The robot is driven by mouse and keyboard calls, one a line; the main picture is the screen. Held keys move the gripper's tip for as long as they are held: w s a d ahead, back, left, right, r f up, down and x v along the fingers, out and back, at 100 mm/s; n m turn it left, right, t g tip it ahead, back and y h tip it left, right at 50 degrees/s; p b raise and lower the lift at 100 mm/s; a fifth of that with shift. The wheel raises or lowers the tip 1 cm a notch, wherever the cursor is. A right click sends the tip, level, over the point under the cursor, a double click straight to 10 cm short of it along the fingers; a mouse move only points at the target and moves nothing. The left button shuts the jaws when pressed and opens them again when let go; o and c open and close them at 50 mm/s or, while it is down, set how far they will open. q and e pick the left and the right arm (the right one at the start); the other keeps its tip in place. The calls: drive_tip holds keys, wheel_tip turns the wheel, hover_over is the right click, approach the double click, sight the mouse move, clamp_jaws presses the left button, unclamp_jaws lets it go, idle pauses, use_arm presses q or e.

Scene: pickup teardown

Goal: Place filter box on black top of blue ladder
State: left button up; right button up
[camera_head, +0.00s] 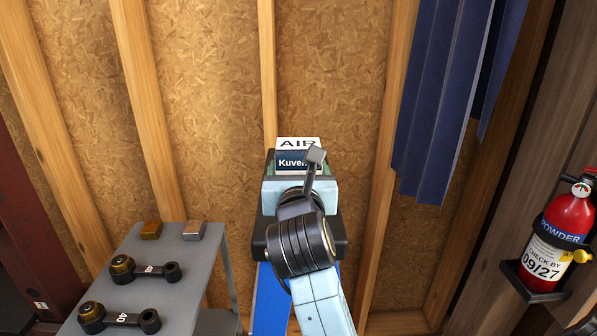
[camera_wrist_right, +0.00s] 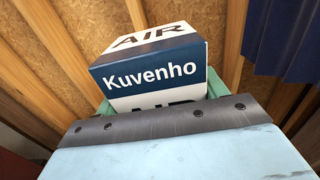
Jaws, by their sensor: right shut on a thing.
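The filter box (camera_head: 290,161) is white and dark blue, marked AIR and Kuvenho. In the wrist view the box (camera_wrist_right: 150,72) stands between the green fingers of my right gripper (camera_wrist_right: 160,92), which is shut on it. In the head view my right gripper (camera_head: 298,178) hides the lower part of the box. The blue ladder (camera_head: 270,302) stands below, partly behind my right arm. Its black top (camera_head: 341,240) shows at both sides of my wrist. I cannot tell whether the box touches the top. My left gripper is not in view.
A grey table (camera_head: 190,272) at the left bears two dark link parts (camera_head: 125,319) and two small blocks (camera_head: 151,230). A blue corrugated sheet (camera_head: 440,110) hangs at the right. A red fire extinguisher (camera_head: 568,222) is at the far right. A stud wall stands behind.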

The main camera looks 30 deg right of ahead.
drive_tip(key=shift+f, duration=0.1)
drive_tip(key=o, duration=1.3)
drive_tip(key=shift+s+a, duration=0.1)
drive_tip(key=shift+s, duration=0.05)
drive_tip(key=v, duration=0.5)
drive_tip(key=shift+b, duration=0.35)
drive_tip(key=p+v, duration=0.2)
drive_tip(key=v, duration=0.1)
drive_tip(key=p+v, duration=0.1)
drive_tip(key=shift+s+a+r+p, duration=0.2)
drive_tip(key=shift+s+r+p, duration=0.15)
drive_tip(key=shift+f+p+v, duration=0.25)
drive_tip(key=shift+p+v, duration=0.7)
drive_tip(key=shift+p, duration=0.1)
